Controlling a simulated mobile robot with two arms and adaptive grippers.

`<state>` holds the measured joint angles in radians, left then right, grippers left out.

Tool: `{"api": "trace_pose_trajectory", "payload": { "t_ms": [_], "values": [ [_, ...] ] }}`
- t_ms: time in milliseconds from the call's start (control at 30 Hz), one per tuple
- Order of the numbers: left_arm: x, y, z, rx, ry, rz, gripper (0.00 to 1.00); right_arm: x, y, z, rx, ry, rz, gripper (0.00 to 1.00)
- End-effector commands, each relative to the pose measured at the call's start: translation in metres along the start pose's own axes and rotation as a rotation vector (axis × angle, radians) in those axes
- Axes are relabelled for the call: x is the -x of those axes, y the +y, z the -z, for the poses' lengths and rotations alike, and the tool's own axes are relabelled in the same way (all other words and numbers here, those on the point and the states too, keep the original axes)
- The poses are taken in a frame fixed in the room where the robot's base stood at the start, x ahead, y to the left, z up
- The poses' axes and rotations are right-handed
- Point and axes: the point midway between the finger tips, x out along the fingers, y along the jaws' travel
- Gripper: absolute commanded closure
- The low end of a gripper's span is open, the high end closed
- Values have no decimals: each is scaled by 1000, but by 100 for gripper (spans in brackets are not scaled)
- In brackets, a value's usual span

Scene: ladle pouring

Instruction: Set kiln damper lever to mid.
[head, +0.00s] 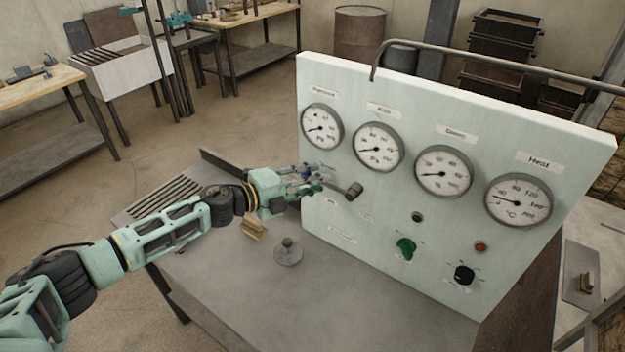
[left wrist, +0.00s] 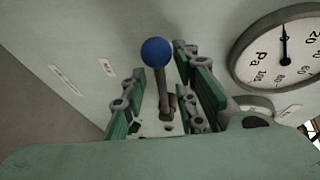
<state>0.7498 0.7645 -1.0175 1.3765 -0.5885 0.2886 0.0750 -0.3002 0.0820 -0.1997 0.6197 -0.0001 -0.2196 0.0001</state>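A lever with a blue ball end (left wrist: 156,52) and a dark grey stem shows in the left wrist view, on the pale green panel (head: 455,130). My left gripper (head: 318,178) is at the panel's left part, below the gauges. In the left wrist view its green-padded fingers (left wrist: 160,72) stand apart on either side of the lever, with gaps visible. I cannot tell if either finger touches it. My right gripper is not in view.
Several round gauges (head: 378,147) line the panel above. A green knob (head: 406,248) and a black knob (head: 464,275) sit lower right. A grey round-based piece (head: 288,252) and a small wooden-handled brush (head: 253,228) are on the grey bench (head: 225,285) below my arm.

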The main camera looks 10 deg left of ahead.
Motion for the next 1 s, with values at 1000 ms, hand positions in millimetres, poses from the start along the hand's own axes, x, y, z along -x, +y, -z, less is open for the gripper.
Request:
{"api": "trace_pose_trajectory", "payload": {
  "t_ms": [1000],
  "values": [
    [0,0,0,5,-1,2,100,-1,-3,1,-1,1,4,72]
  ]
}}
